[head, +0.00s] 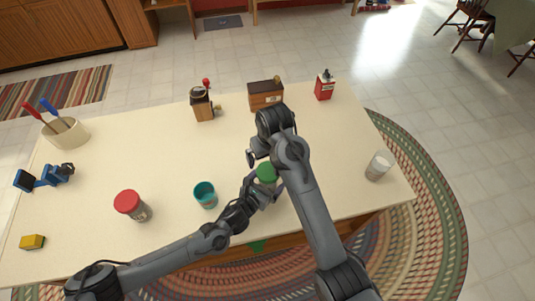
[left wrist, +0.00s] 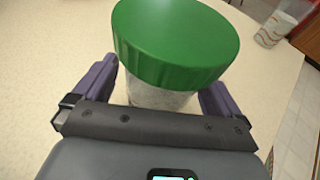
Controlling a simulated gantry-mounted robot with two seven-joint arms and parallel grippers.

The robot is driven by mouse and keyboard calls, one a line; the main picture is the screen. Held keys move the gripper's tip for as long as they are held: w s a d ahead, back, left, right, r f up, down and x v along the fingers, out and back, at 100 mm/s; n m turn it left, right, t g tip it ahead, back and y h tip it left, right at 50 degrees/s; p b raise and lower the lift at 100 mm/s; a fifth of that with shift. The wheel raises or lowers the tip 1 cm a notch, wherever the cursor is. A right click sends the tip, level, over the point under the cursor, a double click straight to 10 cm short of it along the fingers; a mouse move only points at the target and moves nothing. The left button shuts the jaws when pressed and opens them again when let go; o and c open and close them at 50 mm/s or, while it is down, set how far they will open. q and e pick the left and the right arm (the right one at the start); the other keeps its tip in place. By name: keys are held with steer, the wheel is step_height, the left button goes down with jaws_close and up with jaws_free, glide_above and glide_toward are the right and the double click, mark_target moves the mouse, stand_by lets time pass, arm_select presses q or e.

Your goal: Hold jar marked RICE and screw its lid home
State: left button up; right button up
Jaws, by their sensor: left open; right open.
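A clear jar with pale contents (left wrist: 160,97) and a green lid (head: 266,172) stands near the table's front edge. The lid also shows large in the left wrist view (left wrist: 175,40). No RICE label is visible, and I cannot tell how far the lid is screwed on. My left gripper (left wrist: 158,84) is open, with one purple finger on each side of the jar below the lid. My right gripper (head: 254,157) is open and empty, beside and above the lid at the back left; its fingers are partly hidden by its own arm.
A red-lidded jar (head: 132,205) and a teal cup (head: 205,194) stand left of the green-lidded jar. A whitish glass (head: 378,166) is at right. The table (head: 145,150) is clear at centre left.

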mark_target(268, 173)
arm_select(q)
steer(key=shift+s+a, duration=0.1)
arm_select(e)
steer(key=shift+s+d+g, duration=0.2)
steer(key=shift+s+g, duration=0.1)
steer(key=shift+s, duration=0.05)
arm_select(q)
steer(key=shift+v, duration=3.9)
arm_select(e)
steer(key=shift+f, duration=0.1)
arm_select(q)
steer(key=shift+r, duration=0.1)
steer(key=x, duration=0.8)
arm_select(e)
steer(key=shift+f, duration=0.95)
steer(key=shift+s+a, duration=0.1)
steer(key=shift+s, duration=0.05)
